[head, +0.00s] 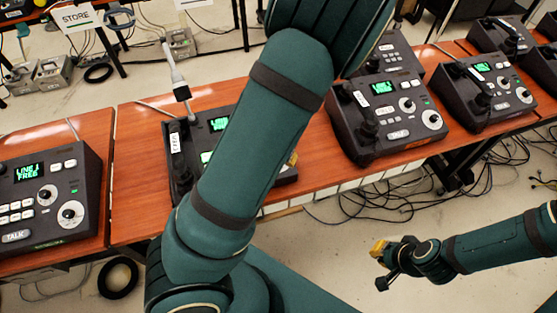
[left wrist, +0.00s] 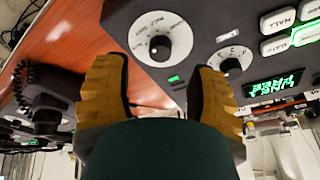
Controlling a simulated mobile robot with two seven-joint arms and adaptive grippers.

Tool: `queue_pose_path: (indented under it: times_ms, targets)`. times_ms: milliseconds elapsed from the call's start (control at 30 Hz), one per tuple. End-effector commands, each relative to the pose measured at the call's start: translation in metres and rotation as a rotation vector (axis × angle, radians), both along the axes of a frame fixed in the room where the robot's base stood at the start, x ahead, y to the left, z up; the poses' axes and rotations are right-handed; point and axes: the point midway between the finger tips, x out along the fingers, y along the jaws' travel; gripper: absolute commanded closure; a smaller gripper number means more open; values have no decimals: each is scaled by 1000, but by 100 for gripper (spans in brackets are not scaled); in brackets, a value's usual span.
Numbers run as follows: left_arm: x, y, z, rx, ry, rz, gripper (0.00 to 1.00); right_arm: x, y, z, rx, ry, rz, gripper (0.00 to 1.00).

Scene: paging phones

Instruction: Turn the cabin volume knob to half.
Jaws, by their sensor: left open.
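The dark paging phone (head: 182,186) on the middle table is largely hidden behind my left arm in the head view. Its green screen and handset show at its left. In the left wrist view, upside down, a console shows a large white dial with a black knob (left wrist: 160,42) and a smaller knob (left wrist: 232,66). Their lettering is too small to tell which is the cabin volume. My left gripper (left wrist: 160,82) is open, its yellow fingers spread below the large dial with nothing between them. My right gripper (head: 381,250) hangs over the floor, away from the phones; its jaw state is unclear.
More phones stand nearby: one at the left (head: 42,194), one right of my left arm (head: 388,112), another farther right (head: 486,86). The wooden tabletop (head: 136,170) is bare left of the middle phone. Cables lie on the floor.

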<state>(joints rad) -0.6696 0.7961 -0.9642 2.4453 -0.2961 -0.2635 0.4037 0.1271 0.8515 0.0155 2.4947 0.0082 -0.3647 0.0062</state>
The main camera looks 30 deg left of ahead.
Motion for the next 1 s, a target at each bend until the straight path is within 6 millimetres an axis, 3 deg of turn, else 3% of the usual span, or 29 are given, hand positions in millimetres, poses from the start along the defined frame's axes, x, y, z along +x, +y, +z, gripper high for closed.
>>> queue_pose_path:
  times_ms: [100,300,700,733,867,900,1000]
  targets:
    - [7,5,-21,2,2,0,43,-2,0,-7,1,4,4,100]
    - [15,10,-40,1,1,0,43,-4,1,-12,2,8,6,100]
    - [18,11,-45,-1,-1,-1,43,-4,1,-12,2,9,7,100]
    - [18,11,-45,-1,-1,-1,48,-4,1,-12,2,9,7,100]
    - [17,11,-45,0,0,0,93,-4,1,-12,2,9,7,100]
    - [17,11,-45,0,0,0,100,-4,1,-12,2,9,7,100]
    - [17,11,-45,0,0,0,100,-4,1,-12,2,9,7,100]
